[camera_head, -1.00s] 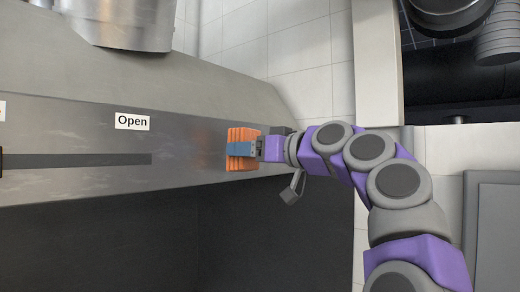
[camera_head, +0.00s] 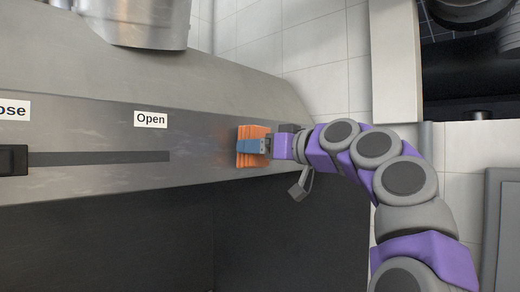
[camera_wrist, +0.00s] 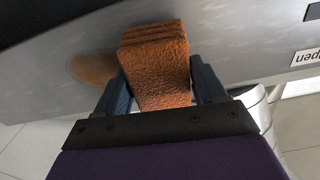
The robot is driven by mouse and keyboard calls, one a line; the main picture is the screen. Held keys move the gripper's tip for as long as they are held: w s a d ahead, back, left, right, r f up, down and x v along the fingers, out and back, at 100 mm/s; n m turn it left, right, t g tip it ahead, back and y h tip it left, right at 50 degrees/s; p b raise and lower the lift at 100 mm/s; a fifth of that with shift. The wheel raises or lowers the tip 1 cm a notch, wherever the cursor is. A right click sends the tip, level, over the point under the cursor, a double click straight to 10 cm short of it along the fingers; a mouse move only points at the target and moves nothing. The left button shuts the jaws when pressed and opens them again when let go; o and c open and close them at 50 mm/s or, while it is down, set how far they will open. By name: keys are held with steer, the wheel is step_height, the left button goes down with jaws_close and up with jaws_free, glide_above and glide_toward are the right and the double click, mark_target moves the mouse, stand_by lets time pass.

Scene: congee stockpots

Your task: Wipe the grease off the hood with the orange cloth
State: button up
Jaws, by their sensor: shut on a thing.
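The orange cloth (camera_head: 252,159), a folded block, is held at the right part of the grey metal hood's front band (camera_head: 190,112). My gripper (camera_head: 252,146) is shut on it, with a blue finger across the cloth. In the wrist view the orange cloth (camera_wrist: 155,62) sits between both blue fingers of my gripper (camera_wrist: 160,88), its far end at or near the hood face; contact cannot be told for sure. A brownish-orange grease smear (camera_wrist: 93,67) shows on the hood (camera_wrist: 240,45) just left of the cloth. A faint orange tint (camera_head: 224,140) shows beside the cloth in the head view.
An "Open" label (camera_head: 151,119), a dark slot (camera_head: 100,157) and a black slider knob (camera_head: 13,160) are on the hood front, left of the cloth. A metal duct (camera_head: 135,20) rises at top left. A white tiled wall (camera_head: 300,40) lies behind.

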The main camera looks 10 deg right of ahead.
steer(key=shift+x, duration=0.85)
steer(key=shift+p, duration=0.3)
steer(key=shift+w+d+p, duration=0.55)
steer(key=shift+d+p, duration=0.05)
steer(key=shift+d, duration=0.2)
steer(key=shift+w+d+p, duration=0.55)
steer(key=shift+d+p, duration=0.05)
steer(key=shift+d, duration=0.25)
